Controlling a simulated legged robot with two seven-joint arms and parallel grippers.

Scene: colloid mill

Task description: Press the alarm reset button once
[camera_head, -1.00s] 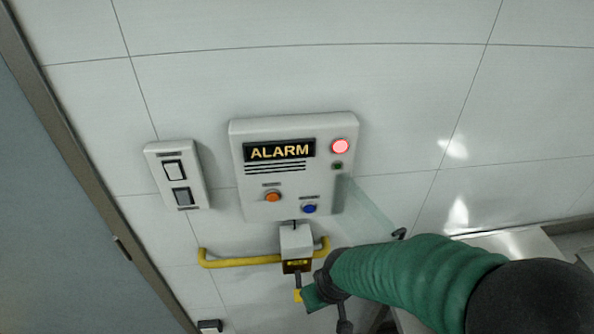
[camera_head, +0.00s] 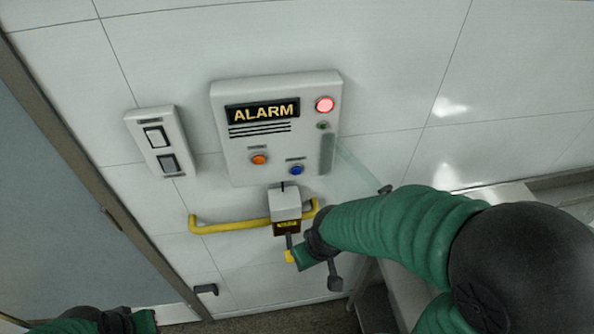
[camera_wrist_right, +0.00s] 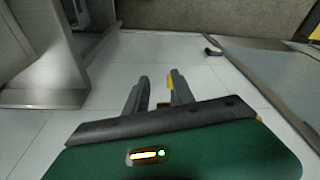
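The alarm panel (camera_head: 225,170) hangs on the white wall. It has a lit red lamp (camera_head: 324,105), a small green light (camera_head: 323,125), an orange button (camera_head: 259,159) and a blue button (camera_head: 296,170). The labels above the buttons are too small to read. My right gripper (camera_head: 292,252) is below the panel, apart from both buttons. In the right wrist view its two fingers (camera_wrist_right: 158,80) stand apart with nothing between them. Of my left arm only a green and black part shows at the bottom left of the head view; its fingers are out of view.
A grey box (camera_head: 285,204) and a yellow rail (camera_head: 232,225) sit under the panel, close to my right gripper. A switch plate (camera_head: 145,127) is left of the panel. A door (camera_head: 45,200) is at far left. The wall right of the panel is clear.

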